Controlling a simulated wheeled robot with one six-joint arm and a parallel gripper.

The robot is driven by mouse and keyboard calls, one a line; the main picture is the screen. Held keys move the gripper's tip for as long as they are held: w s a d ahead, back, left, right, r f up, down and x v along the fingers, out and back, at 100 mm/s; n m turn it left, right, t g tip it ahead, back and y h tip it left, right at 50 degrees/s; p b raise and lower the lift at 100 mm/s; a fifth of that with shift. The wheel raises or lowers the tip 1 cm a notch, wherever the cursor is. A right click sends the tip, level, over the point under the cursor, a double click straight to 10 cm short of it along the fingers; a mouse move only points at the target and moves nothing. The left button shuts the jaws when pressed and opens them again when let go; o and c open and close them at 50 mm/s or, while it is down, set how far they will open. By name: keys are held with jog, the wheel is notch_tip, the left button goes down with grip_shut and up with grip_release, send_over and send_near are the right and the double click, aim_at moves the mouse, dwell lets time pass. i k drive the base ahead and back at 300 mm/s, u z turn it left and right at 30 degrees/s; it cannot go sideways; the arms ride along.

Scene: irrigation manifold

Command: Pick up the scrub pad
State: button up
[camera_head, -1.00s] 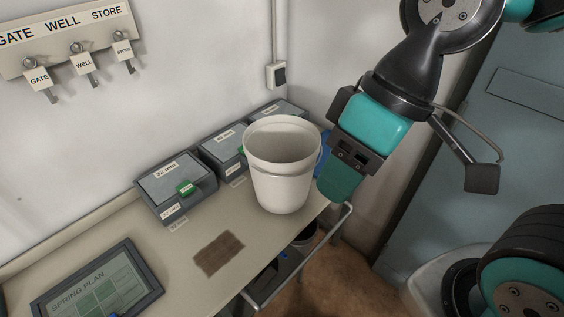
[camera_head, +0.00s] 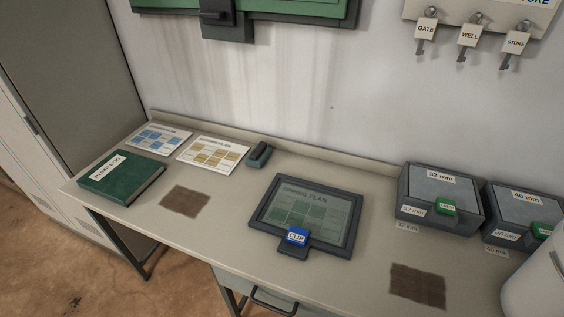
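No label marks the scrub pad. A small dark block with a green-teal top (camera_head: 259,155) lies at the back of the bench against the wall, right of the yellow plan sheet; it may be the scrub pad. Two flat brown patches lie on the bench top, a left brown patch (camera_head: 185,201) and a right brown patch (camera_head: 417,287); I cannot tell whether they are stains or thin pads. My gripper is out of view now, so its state does not show.
Labelled keys (camera_head: 468,38) hang above.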

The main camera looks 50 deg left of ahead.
aim_at(260, 154)
jog(key=u, duration=1.55)
